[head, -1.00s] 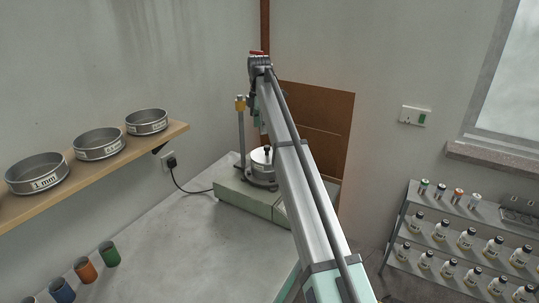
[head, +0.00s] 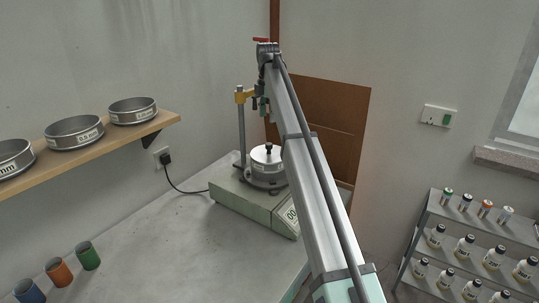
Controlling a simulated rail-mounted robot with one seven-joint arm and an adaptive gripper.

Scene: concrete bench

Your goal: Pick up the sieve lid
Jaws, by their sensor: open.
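The sieve lid (head: 267,154) is a round silver disc with a black knob on top. It sits on a low metal stack on the pale green shaker base (head: 236,201) at the back of the bench. My gripper (head: 260,107) hangs above the lid and slightly to its left in the picture, apart from it. It looks small and dark, is open, and is partly hidden by my arm. My arm also covers the right side of the shaker.
A post with a yellow clamp (head: 241,96) stands beside the lid. Sieves (head: 74,132) line a wooden wall shelf (head: 103,139) at left. Coloured cups (head: 60,273) stand at the bench's front left. A bottle rack (head: 457,223) is at right. The middle bench (head: 165,238) is clear.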

